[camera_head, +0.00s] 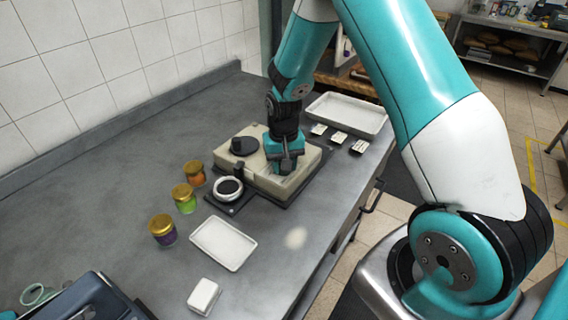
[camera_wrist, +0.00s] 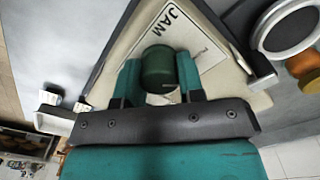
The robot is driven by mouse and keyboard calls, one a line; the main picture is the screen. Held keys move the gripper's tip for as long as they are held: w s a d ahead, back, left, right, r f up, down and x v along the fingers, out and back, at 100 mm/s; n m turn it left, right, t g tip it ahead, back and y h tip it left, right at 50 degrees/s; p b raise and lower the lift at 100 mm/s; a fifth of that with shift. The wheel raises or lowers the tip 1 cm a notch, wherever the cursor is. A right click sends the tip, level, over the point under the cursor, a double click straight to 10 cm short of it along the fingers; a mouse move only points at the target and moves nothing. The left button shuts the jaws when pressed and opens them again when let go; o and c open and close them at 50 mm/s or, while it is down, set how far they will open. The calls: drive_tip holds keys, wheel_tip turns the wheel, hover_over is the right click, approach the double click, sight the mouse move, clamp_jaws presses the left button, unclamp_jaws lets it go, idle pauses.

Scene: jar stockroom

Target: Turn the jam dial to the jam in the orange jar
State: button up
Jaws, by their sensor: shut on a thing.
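The orange jar (camera_head: 195,173) with a gold lid stands on the counter left of a beige machine (camera_head: 262,181); an orange shape, likely this jar, shows at the right edge of the wrist view (camera_wrist: 305,66). My gripper (camera_head: 287,160) is over the machine's top. In the wrist view its two teal fingers (camera_wrist: 159,84) are closed on a dark green round knob (camera_wrist: 158,62), beside a white label (camera_wrist: 185,38) reading JAM. I take this knob to be the jam dial. The label's smaller print is unreadable, and the dial's setting cannot be made out.
A green jar (camera_head: 184,199) and a purple jar (camera_head: 162,230) stand near the orange one. A round dark-topped piece (camera_head: 228,189) is beside the machine. A white tray (camera_head: 223,243) and small white box (camera_head: 204,296) lie nearer. Another tray (camera_head: 348,112) and small cards (camera_head: 339,137) are behind.

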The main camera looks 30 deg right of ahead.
drive_tip(key=m, duration=0.4)
drive_tip(key=shift+m+b, duration=0.35)
drive_tip(key=shift+m, duration=1.35)
drive_tip(key=o, duration=0.9)
drive_tip(key=shift+r, duration=0.1)
wheel_tip(320, 180, up, 17)
drive_tip(key=shift+r+b, duration=0.15)
drive_tip(key=shift+b, duration=0.95)
